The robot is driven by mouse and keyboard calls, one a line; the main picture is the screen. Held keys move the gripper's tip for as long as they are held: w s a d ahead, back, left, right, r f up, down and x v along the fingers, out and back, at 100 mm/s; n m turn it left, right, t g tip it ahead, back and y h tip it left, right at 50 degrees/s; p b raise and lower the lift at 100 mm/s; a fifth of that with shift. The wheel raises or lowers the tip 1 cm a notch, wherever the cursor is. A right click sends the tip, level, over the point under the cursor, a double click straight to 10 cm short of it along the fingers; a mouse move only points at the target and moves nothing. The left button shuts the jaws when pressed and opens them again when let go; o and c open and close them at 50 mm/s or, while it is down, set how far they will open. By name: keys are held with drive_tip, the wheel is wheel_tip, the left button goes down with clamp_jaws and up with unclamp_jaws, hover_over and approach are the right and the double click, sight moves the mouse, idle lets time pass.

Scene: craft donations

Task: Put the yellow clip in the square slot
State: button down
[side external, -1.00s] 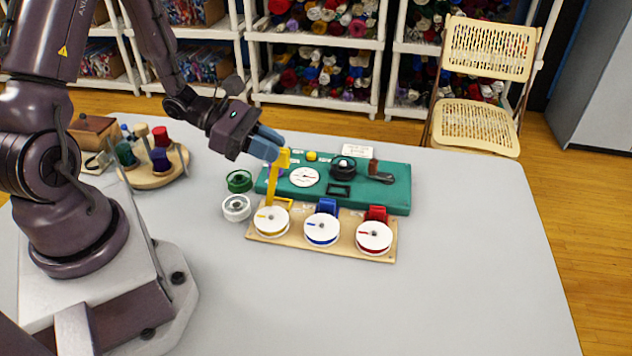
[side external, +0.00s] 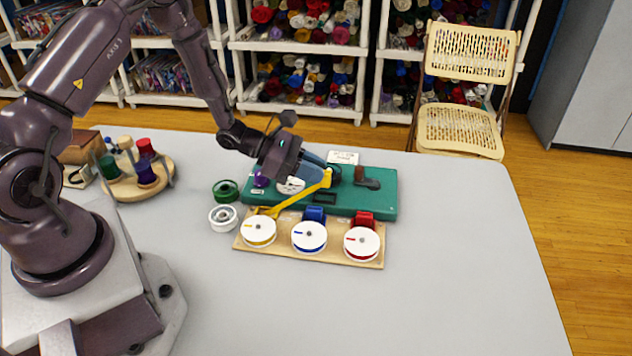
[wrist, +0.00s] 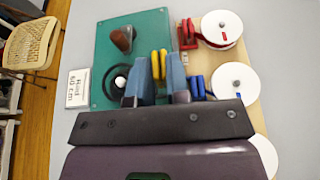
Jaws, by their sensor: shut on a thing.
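The yellow clip (side external: 327,179) is between the fingertips of my gripper (side external: 322,174); its yellow ribbon stretches down to the left to the yellow spool (side external: 258,231). The wrist view also shows the clip (wrist: 159,63) between the two blue fingers. The clip is over the green board (side external: 387,205), and appears above its surface. A dark rectangular slot (side external: 325,198) shows on the board just below the clip in the side view. In the wrist view I cannot make out the slot; the fingers hide part of the board.
A wooden base (side external: 285,252) in front carries the yellow, blue (side external: 309,237) and red (side external: 361,243) spools. A brown-handled lever (side external: 368,180) stands right of my gripper. The table's right side is clear.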

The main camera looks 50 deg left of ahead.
drive_tip(key=shift+w+f, duration=0.25)
drive_tip(key=shift+f, duration=0.05)
drive_tip(key=shift+w+f, duration=0.1)
drive_tip(key=shift+f, duration=1.55)
drive_tip(key=c, duration=1.4)
unclamp_jaws()
drive_tip(key=shift+f, duration=0.1)
